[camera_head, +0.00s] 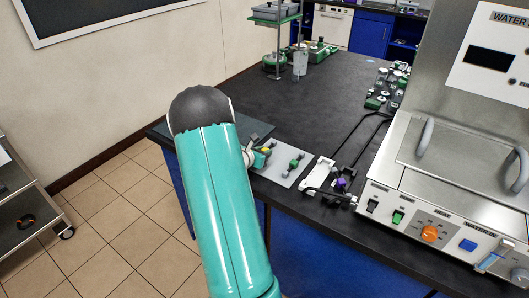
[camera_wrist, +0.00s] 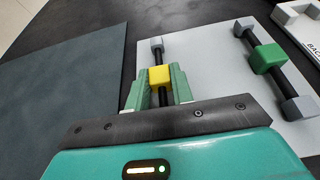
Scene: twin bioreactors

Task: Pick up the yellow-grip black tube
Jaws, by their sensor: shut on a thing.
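The black tube with the yellow grip (camera_wrist: 160,75) lies between the fingers of my gripper (camera_wrist: 158,88) in the wrist view, over the light grey board (camera_wrist: 215,50). A grey end piece shows at its far end; its near end is hidden by my gripper. My gripper is shut on the yellow grip. In the head view the yellow grip (camera_head: 265,151) shows just right of my arm, and my gripper (camera_head: 258,157) is partly hidden behind my arm. I cannot tell whether the tube touches the board.
A similar black tube with a green grip (camera_wrist: 267,59) lies to the right on the board. A dark mat (camera_wrist: 60,85) lies to the left. A white holder (camera_head: 318,173) and the steel water bath (camera_head: 440,190) stand farther right.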

